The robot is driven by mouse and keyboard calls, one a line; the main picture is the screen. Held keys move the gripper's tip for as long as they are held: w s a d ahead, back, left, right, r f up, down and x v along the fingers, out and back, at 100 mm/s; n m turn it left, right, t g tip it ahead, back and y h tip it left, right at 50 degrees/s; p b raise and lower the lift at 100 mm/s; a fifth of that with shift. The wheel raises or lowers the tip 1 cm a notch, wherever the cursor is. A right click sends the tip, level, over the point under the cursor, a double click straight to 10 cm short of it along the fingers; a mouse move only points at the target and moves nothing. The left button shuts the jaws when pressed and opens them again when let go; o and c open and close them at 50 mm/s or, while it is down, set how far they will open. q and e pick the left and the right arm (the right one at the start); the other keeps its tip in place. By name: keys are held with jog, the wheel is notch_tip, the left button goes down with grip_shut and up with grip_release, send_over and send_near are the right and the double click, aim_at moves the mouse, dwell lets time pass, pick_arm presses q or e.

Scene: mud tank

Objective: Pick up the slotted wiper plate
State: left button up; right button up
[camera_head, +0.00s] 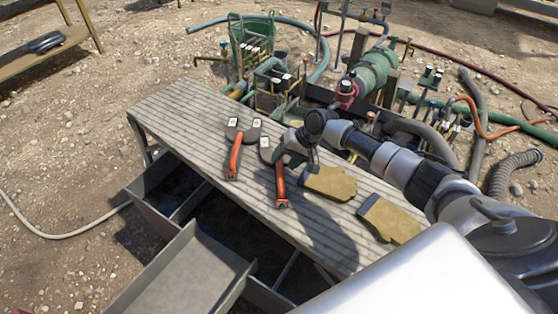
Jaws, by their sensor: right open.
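Two tools with orange handles and grey forked, slot-like heads lie on the slatted bench (180,108). The left forked tool (235,158) lies fully in view, with white tags on its head. The right forked tool (281,184) has its head partly covered by my right gripper (291,154). Either could be the slotted wiper plate; I cannot tell which. My right gripper is open, over or beside that head; contact is unclear. My left gripper is not in view.
A yellowish-brown flat piece (331,183) lies close to the right of my gripper, and another (392,221) lies farther right. Green pipework (372,72) and hoses crowd behind the bench. Open metal trays (190,265) lie in front. The bench's left end is clear.

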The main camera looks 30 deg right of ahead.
aim_at(282, 162)
jog(key=x, duration=0.3)
jog(key=shift+w+f, duration=0.15)
jog(key=shift+w, duration=0.1)
jog(key=shift+d, duration=0.1)
grip_shut()
